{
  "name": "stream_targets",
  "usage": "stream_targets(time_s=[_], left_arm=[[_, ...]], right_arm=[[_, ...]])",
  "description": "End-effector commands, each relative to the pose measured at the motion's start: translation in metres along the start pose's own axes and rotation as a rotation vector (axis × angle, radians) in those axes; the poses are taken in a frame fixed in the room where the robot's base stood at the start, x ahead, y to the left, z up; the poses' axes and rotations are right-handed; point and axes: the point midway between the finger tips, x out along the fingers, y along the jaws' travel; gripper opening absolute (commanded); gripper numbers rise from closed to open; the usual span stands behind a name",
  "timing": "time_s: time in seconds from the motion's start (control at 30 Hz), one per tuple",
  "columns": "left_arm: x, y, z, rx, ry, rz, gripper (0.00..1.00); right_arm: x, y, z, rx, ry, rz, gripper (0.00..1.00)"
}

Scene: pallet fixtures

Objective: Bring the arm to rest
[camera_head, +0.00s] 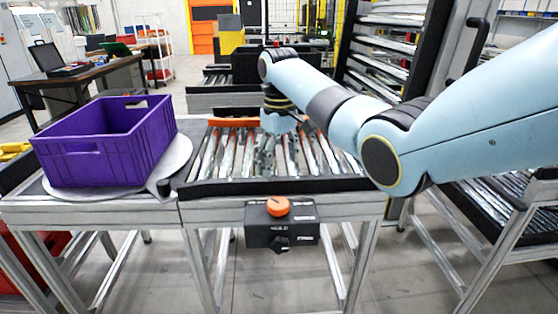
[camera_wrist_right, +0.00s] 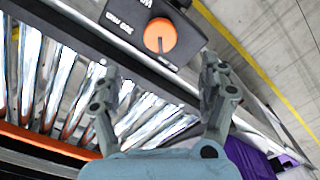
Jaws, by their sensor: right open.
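My right arm is light blue and reaches in from the right in the head view. Its gripper (camera_head: 268,145) hangs over the metal roller conveyor (camera_head: 222,150), partly lost against the rollers. In the right wrist view the two grey fingers of this gripper (camera_wrist_right: 160,72) are spread wide apart with nothing between them. Beyond the fingers there is a control box with an orange knob (camera_wrist_right: 160,35). My left gripper does not show in either view.
A purple crate (camera_head: 88,158) stands on a round grey plate (camera_head: 170,165) left of the rollers. The control box (camera_head: 258,232) hangs on the table's front edge. A rack with rollers (camera_head: 385,50) stands behind my right arm. Clear floor shows in front.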

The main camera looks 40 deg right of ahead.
Motion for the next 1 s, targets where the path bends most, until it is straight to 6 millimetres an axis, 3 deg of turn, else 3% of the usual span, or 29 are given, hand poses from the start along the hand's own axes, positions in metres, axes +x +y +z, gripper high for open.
stream_targets(time_s=[0.47, 0.57, 0.67, 0.77, 1.0], left_arm=[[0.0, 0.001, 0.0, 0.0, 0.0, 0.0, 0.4], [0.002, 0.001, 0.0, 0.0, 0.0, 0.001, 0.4], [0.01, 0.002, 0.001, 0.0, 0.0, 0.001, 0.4], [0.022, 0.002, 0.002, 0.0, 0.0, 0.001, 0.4], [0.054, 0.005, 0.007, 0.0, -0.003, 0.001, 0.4]], right_arm=[[0.0, 0.0, 0.0, 0.0, 0.0, 0.0, 0.78], [0.009, -0.001, 0.005, 0.0, -0.012, -0.002, 0.78], [0.043, -0.006, 0.024, -0.002, -0.059, -0.011, 0.78], [0.101, -0.017, 0.061, -0.006, -0.146, -0.031, 0.78], [0.261, -0.048, 0.186, -0.006, -0.353, -0.063, 0.78]])
